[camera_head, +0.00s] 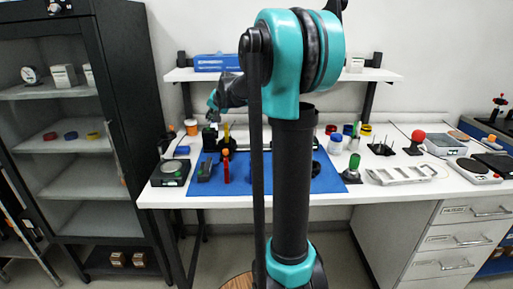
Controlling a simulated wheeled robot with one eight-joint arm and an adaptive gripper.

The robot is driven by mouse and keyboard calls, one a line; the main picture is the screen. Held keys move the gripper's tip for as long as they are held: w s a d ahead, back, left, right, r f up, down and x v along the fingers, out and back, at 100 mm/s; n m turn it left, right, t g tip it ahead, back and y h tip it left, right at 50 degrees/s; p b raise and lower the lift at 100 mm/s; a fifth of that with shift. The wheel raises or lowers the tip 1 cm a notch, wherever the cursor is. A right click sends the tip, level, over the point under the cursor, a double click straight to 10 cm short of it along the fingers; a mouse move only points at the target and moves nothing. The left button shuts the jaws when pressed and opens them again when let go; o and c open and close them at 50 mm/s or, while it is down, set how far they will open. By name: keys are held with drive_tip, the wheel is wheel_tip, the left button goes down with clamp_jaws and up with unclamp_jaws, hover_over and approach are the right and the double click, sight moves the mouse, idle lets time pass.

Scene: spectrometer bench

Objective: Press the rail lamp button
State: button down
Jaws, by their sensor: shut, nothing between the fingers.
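My gripper (212,112) is at the back left of the bench, small in the view, pointing down above a dark object (210,135). It looks closed, with nothing seen in it. Whether it touches anything cannot be told. No button is clearly marked as the rail lamp button. A green-topped piece on a dark base (354,165) stands at the right edge of the blue mat. A red ball on a dark stand (417,138) is farther right. My upright arm hides the middle of the bench.
The blue mat (325,184) lies on the white bench. A red bottle (226,168) and a dark device (170,172) stand at left; a pale tray (401,175) and scale (478,170) at right. A shelf (385,75) runs above. A dark cabinet (125,110) borders the left.

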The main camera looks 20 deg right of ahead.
drive_tip(key=shift+r, duration=2.15)
